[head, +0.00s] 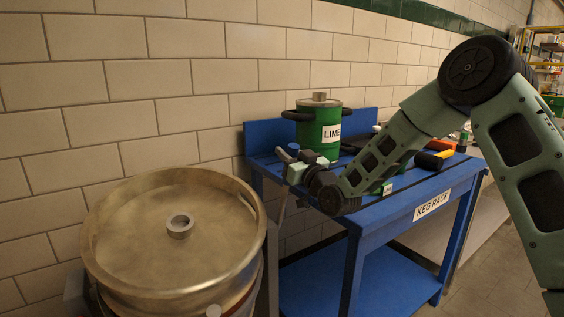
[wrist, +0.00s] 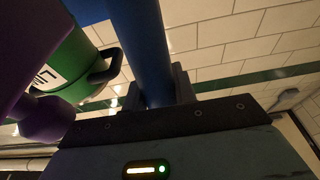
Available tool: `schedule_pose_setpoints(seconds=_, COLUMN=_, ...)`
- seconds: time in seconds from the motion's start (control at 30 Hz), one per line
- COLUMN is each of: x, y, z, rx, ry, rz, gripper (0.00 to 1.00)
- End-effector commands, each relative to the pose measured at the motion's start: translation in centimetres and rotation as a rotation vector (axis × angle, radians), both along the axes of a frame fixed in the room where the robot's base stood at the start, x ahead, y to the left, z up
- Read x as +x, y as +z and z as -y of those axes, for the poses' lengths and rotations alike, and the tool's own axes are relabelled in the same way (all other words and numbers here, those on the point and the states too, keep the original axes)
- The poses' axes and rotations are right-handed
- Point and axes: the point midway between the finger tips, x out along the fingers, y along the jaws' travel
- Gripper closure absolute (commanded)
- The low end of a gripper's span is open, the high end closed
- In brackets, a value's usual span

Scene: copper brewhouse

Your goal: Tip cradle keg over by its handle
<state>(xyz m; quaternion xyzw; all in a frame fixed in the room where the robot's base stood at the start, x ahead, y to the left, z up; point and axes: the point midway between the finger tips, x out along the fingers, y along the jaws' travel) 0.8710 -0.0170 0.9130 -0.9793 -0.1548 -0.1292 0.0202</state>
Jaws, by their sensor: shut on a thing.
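The cradle keg (head: 150,230) is a large brassy metal keg, upright at the lower left of the head view, with a round fitting on its top; its lower part is cut off by the frame. A thin lever (head: 281,208) rises beside it on the right, ending near my gripper (head: 290,164). In the wrist view my gripper (wrist: 160,92) is shut around a blue round handle (wrist: 140,45), which passes between the fingers. The handle's lower end is hidden behind the gripper body. In the head view the fingers are small and partly hidden by the wrist.
A blue table labelled KEG RACK (head: 400,222) stands right of the keg. A green LIME canister (head: 309,137) with black handles stands on it, close behind my gripper. An orange-handled tool (head: 431,160) lies farther right. The tiled wall (head: 190,90) runs close behind everything.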

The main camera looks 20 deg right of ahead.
Motion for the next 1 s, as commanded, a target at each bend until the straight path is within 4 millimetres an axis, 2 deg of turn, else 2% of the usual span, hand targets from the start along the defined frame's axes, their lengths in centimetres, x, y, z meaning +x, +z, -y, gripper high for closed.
schedule_pose_setpoints(seconds=0.03, x=-0.3, y=-0.4, z=0.1, rx=0.002, ry=0.000, rz=0.007, gripper=1.00)
schedule_pose_setpoints(seconds=0.4, x=-0.6, y=-0.1, z=0.2, rx=0.006, ry=0.000, rz=0.016, gripper=1.00)
schedule_pose_setpoints(seconds=0.43, x=-0.6, y=-0.1, z=0.2, rx=0.006, ry=0.000, rz=0.016, gripper=0.67)
schedule_pose_setpoints(seconds=0.5, x=-0.6, y=-0.1, z=0.2, rx=0.006, ry=0.000, rz=0.016, gripper=0.51)
schedule_pose_setpoints(seconds=0.83, x=-0.8, y=-0.2, z=0.3, rx=0.006, ry=0.000, rz=0.016, gripper=0.51)
schedule_pose_setpoints(seconds=1.0, x=-2.6, y=-0.8, z=0.9, rx=0.005, ry=0.000, rz=0.014, gripper=0.51)
